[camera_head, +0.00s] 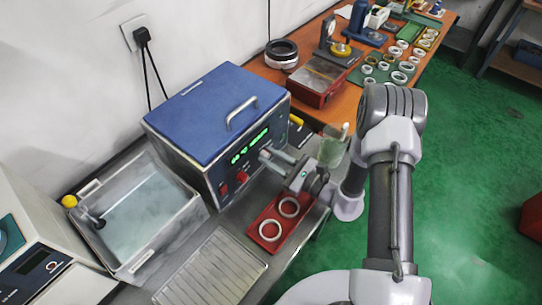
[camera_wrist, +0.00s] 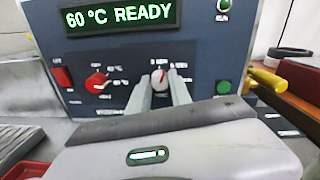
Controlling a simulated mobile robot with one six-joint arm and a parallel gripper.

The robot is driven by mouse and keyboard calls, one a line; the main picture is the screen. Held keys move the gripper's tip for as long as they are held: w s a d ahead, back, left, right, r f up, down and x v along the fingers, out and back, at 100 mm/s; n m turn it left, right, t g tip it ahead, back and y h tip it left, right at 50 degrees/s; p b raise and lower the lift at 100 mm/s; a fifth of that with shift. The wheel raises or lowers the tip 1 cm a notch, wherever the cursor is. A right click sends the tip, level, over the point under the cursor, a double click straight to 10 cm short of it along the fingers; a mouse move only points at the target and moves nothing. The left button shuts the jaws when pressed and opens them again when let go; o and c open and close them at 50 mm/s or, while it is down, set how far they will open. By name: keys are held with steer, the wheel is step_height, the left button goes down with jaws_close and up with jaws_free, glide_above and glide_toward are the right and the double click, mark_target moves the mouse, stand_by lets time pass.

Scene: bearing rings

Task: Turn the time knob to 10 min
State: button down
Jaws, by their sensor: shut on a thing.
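The blue-topped machine (camera_head: 215,110) has a dark front panel with a green display (camera_wrist: 118,16) reading "60 °C READY". My gripper (camera_wrist: 160,86) is shut on this knob, one finger on each side. In the head view my gripper (camera_head: 266,157) reaches the panel from the right and hides the knob.
A red temperature knob (camera_wrist: 97,82) and a red switch (camera_wrist: 62,77) sit left of the gripper. A green button (camera_wrist: 223,87) is at right. A red tray (camera_head: 262,219) with two rings lies below my gripper. A water bath (camera_head: 150,215) stands at left.

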steer(key=m+p, duration=0.1)
steer(key=m, duration=0.3)
steer(key=shift+m, duration=0.4)
steer(key=m+p, duration=0.1)
steer(key=m, duration=0.2)
steer(key=shift+m, duration=0.4)
steer(key=m+p, duration=0.1)
steer(key=m, duration=0.6)
steer(key=shift+f+t+p, duration=0.1)
steer(key=shift+t+p, duration=0.3)
steer(key=c, duration=1.2)
jaws_free()
steer(key=shift+o, duration=0.2)
